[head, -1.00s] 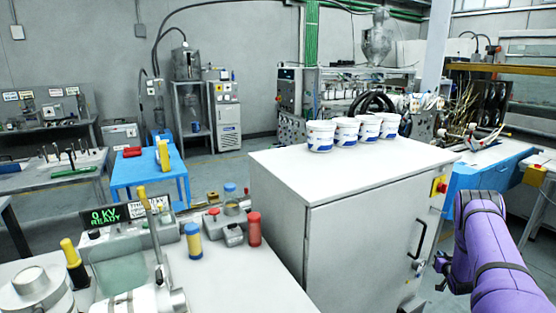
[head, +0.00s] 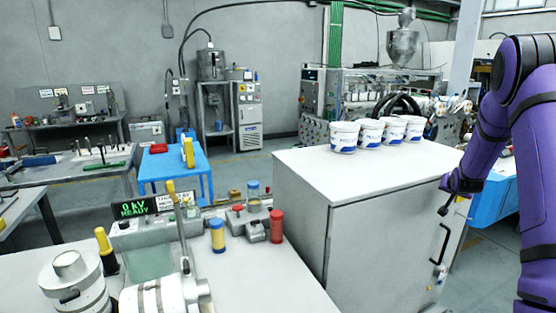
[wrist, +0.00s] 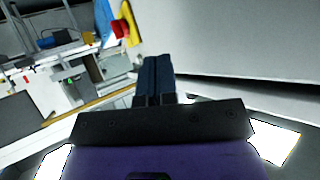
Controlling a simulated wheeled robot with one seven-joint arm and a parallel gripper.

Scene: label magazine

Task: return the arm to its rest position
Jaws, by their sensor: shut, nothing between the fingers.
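My gripper (wrist: 153,68) shows in the wrist view with its two dark fingers together and nothing between them. In the head view my purple arm rises at the right edge and bends down to the left. The small dark gripper end (head: 444,209) shows there in front of the right part of the grey cabinet (head: 370,235), above the door handle (head: 440,243). I cannot tell whether it touches the cabinet.
White tubs (head: 344,137) stand in a row on the cabinet top. A bench with a tester (head: 132,210) is at left. Floor shows between bench and blue table (head: 160,165).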

